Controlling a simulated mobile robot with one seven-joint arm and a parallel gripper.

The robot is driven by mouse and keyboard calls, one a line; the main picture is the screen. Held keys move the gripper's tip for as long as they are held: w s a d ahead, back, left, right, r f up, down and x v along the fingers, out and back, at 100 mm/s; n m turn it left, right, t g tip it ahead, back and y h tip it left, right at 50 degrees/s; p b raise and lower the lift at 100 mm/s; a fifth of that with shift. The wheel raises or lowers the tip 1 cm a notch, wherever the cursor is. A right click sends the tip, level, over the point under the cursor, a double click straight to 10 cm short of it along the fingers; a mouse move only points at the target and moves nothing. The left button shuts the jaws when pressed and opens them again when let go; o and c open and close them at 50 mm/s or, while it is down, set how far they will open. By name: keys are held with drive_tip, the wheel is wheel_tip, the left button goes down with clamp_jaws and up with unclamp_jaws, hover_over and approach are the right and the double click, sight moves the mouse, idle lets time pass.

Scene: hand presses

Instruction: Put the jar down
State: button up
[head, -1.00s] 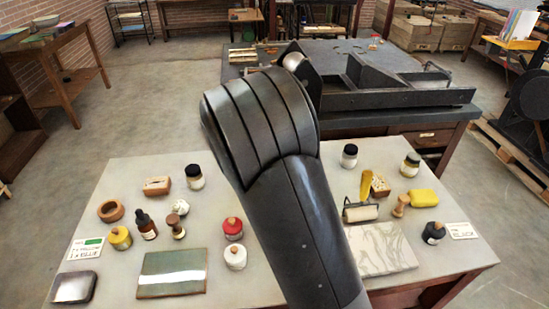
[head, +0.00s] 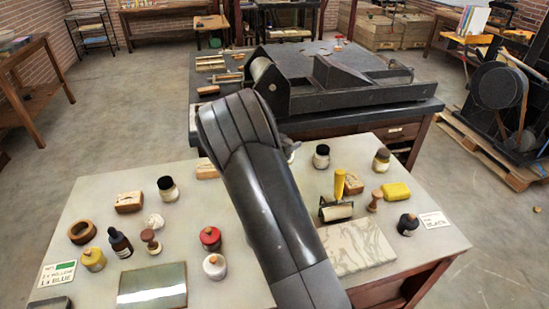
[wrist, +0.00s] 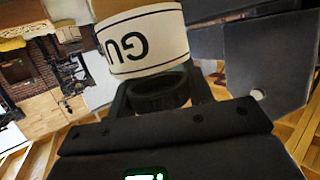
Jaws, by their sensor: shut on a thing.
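A jar (wrist: 145,45) with a white label shows close up in the wrist view. The letters "GU" on it appear upside down. My gripper (wrist: 160,93) is shut on the jar, around a dark round part that looks like its lid. In the head view my forearm hides the gripper and the held jar. A pale table (head: 235,292) stands below and around my arm. Whether the jar touches any surface cannot be told.
A red-topped pot (head: 210,239), yellow pot (head: 93,260), black pot (head: 408,225), roller (head: 336,211) and marbled slab (head: 358,246) are also there. A large press (head: 340,88) stands behind.

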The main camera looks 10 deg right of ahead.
drive_tip(key=shift+w+a+f, duration=0.5)
drive_tip(key=shift+a+f, duration=0.2)
drive_tip(key=shift+f, duration=0.45)
drive_tip(key=shift+w+a+f, duration=0.5)
drive_tip(key=shift+a+f, duration=0.15)
drive_tip(key=shift+f, duration=0.55)
drive_tip(key=shift+w+a+f, duration=0.5)
drive_tip(key=shift+a+f, duration=0.2)
drive_tip(key=shift+f, duration=0.45)
drive_tip(key=shift+f, duration=0.1)
drive_tip(key=o, duration=1.1)
drive_tip(key=shift+o, duration=0.2)
